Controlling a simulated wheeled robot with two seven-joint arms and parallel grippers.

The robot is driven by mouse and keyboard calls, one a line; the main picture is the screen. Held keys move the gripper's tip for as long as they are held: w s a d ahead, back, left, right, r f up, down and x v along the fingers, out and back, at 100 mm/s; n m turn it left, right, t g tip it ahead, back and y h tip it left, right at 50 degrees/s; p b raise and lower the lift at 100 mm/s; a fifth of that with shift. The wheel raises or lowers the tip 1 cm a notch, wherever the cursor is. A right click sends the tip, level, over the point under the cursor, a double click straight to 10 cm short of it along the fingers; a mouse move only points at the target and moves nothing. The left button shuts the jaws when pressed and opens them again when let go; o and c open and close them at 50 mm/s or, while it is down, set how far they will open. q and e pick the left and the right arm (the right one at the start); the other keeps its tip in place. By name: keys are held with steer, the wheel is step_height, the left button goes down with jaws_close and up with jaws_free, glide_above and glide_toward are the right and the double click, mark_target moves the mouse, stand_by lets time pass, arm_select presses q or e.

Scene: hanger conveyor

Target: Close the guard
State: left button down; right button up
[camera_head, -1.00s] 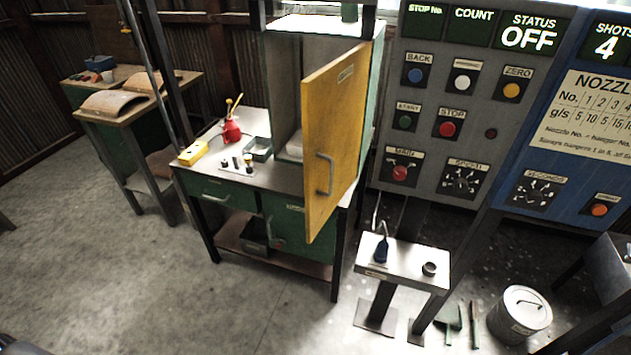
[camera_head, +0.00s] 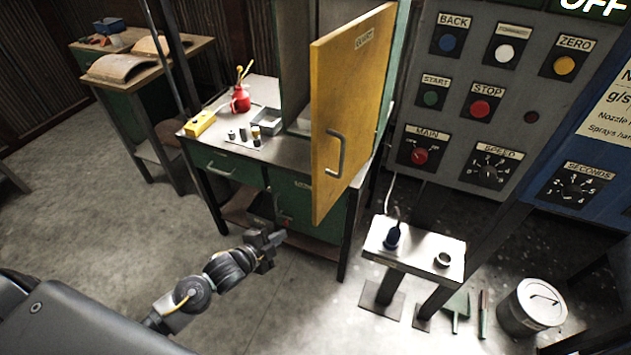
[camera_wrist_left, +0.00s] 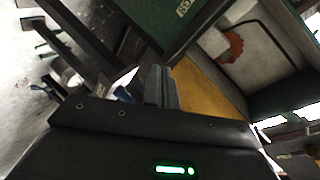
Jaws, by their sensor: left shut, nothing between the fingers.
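The guard (camera_head: 350,100) is a yellow door with a metal handle (camera_head: 335,155). It stands swung open from the green cabinet (camera_head: 398,60), and part of the cabinet's inside shows to its left. The yellow guard also shows in the left wrist view (camera_wrist_left: 205,97), beyond the fingers. My left gripper (camera_head: 272,243) is in front of the workbench, below and left of the guard, apart from the handle. Its fingers, also in the left wrist view (camera_wrist_left: 160,88), are together with nothing between them. My right gripper is not in view.
The green workbench (camera_head: 225,173) carries a red oil can (camera_head: 240,98), a yellow box (camera_head: 200,123) and small parts. A small metal stand (camera_head: 415,255) is right of the guard, before the control panel (camera_head: 425,115). The floor at left is clear.

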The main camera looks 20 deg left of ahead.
arm_select(q)
steer(key=s+d+r+m+t+h, duration=0.1)
steer(key=d+r+m+t+h, duration=0.3)
steer(key=r, duration=1)
steer(key=m+g+h, duration=0.2)
steer(key=m, duration=0.2)
glide_toward(316, 178)
steer(key=s+d+r, duration=0.2)
steer(key=s+d, duration=0.1)
steer(key=d, duration=0.2)
steer(key=w+p, duration=0.1)
steer(key=w, duration=0.2)
steer(key=w+d+p, duration=0.1)
steer(key=w+p, duration=0.1)
steer(key=w, duration=0.1)
steer(key=w+p, duration=0.1)
steer(key=w, duration=0.2)
steer(key=shift+d, duration=0.2)
steer(key=shift+w+a, duration=0.1)
steer(key=shift+a, duration=0.15)
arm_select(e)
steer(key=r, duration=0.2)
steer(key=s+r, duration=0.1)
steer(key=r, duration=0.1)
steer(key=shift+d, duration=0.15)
arm_select(q)
steer(key=shift+d, duration=0.1)
steer(key=shift+w, duration=0.1)
